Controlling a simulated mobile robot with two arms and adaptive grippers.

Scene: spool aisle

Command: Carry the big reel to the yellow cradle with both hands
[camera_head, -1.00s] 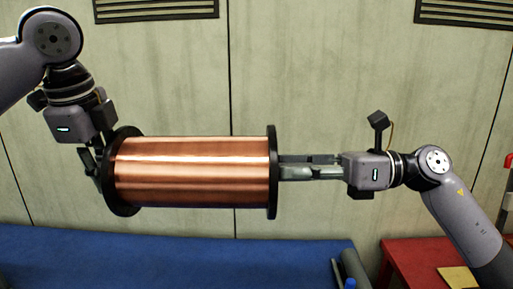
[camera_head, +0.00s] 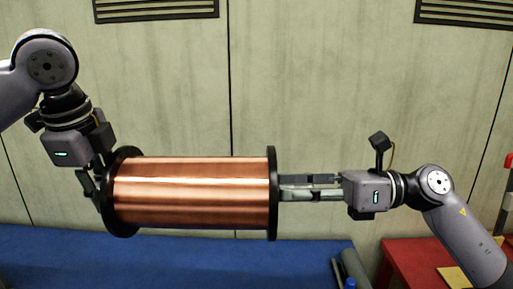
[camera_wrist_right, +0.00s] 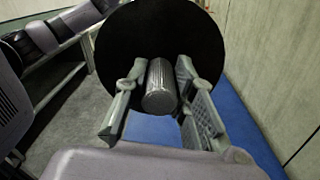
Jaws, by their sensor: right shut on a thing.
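The big reel (camera_head: 190,193), wound with copper wire between black flanges, hangs level in the air in front of the wall. My right gripper (camera_head: 285,188) is shut on its right axle end; the right wrist view shows the metal axle stub (camera_wrist_right: 160,90) between the fingers, with the black flange (camera_wrist_right: 125,50) behind. My left gripper (camera_head: 92,187) is at the left end, closed on the reel's axle side, its fingertips partly hidden by the left flange. I cannot make out the yellow cradle for certain.
A blue surface (camera_head: 180,262) lies below the reel. A red surface (camera_head: 405,258) is at lower right, with a flat yellowish piece (camera_head: 455,276) on it, partly behind my right arm. A grey roll-like object (camera_head: 352,268) and a small blue item (camera_head: 350,284) stand between.

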